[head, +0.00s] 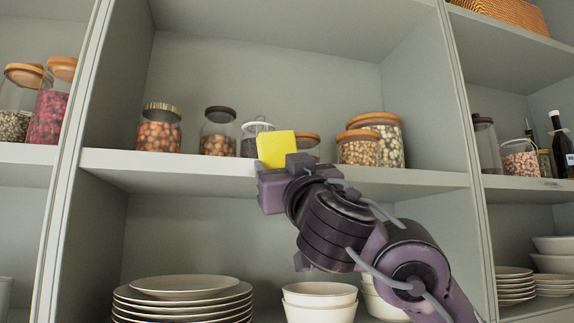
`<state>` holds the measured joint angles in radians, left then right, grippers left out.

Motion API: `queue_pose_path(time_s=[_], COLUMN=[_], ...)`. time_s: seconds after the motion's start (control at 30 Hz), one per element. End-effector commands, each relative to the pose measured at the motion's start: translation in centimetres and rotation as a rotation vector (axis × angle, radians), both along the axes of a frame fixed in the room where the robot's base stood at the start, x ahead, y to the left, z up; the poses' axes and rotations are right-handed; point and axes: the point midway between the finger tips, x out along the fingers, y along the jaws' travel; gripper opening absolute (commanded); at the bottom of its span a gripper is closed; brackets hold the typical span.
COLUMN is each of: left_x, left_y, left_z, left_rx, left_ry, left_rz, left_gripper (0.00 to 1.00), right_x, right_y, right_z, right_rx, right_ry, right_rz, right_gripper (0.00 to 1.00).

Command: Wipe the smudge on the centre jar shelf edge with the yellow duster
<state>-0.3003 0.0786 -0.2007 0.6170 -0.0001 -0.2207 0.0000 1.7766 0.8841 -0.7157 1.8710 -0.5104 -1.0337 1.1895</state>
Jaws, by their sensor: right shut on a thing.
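The yellow duster (275,148) is a flat yellow piece at the front edge of the centre jar shelf (170,164). My right gripper (283,166) is shut on it from below and in front. I cannot tell whether the duster touches the edge or is just in front of it. No smudge shows on the visible part of the edge; the stretch behind the duster and gripper is hidden. My left gripper is not in view.
On the centre shelf stand a jar of nuts (159,130), a dark-lidded jar (218,134) and several more jars, some close behind the duster. A plate stack (182,297) and white bowls (319,299) stand below. Uprights (72,160) border the bay. The shelf's left front is clear.

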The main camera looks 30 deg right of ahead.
Motion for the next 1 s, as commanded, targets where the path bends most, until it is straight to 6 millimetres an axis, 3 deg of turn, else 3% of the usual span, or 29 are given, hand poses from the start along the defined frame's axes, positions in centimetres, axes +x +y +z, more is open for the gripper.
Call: queue_pose_path(time_s=[0.17,1.0], left_x=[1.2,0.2], left_y=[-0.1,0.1], left_z=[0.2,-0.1], left_rx=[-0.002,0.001], left_ry=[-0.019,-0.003], left_rz=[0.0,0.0], left_gripper=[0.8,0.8], right_x=[0.1,0.9], right_y=[-0.1,-0.2], right_z=[0.1,0.0], right_rx=[0.0,0.001], right_ry=[-0.001,0.0], right_rz=[0.0,0.001], right_gripper=[0.37,0.37])
